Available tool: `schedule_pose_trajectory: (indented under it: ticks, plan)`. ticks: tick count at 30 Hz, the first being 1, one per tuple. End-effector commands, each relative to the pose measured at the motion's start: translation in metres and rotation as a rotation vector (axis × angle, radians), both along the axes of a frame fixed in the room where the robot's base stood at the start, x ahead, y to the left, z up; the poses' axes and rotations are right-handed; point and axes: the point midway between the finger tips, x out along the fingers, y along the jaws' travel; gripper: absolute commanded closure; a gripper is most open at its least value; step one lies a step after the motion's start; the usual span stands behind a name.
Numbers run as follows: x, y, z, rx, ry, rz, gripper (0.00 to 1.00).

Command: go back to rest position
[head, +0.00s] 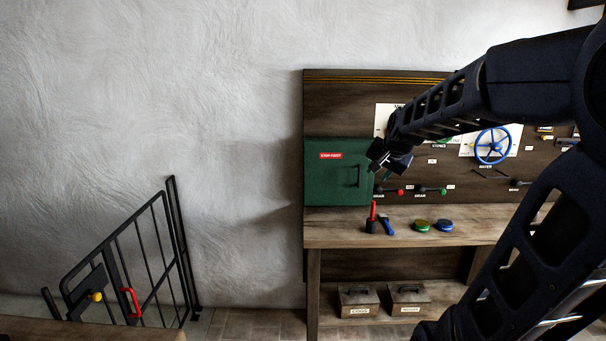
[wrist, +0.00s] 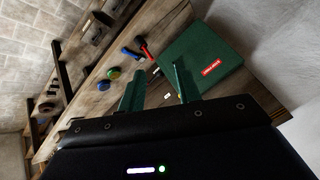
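My gripper (head: 384,168) is at the end of my arm in the head view, in front of the right edge of a green box (head: 335,170) on the wooden panel. In the wrist view its two green fingers (wrist: 160,85) stand apart with nothing seen between them. The green box also shows in the wrist view (wrist: 202,60), beyond the fingers, with a red label. My arm crosses the right side of the head view and hides part of the panel.
A wooden bench (head: 340,232) bears a red-handled lever (head: 373,212), a blue-handled one, and a green and a blue button (head: 445,225). A blue wheel (head: 492,146) is on the panel. Two boxes (head: 357,302) sit on the lower shelf. A metal gate (head: 130,265) stands at left.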

Motion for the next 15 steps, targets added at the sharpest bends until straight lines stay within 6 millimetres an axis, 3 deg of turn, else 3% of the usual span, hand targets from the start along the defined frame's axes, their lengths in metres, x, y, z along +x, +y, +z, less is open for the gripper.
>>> schedule_pose_trajectory:
  ticks: [1,9,15]
  plan:
    - [-0.020,-0.004,-0.002,-0.040,0.017,0.038,0.66]
    - [-0.122,-0.032,-0.027,-0.253,0.153,0.260,0.66]
    - [-0.173,-0.050,-0.044,-0.349,0.230,0.374,0.66]
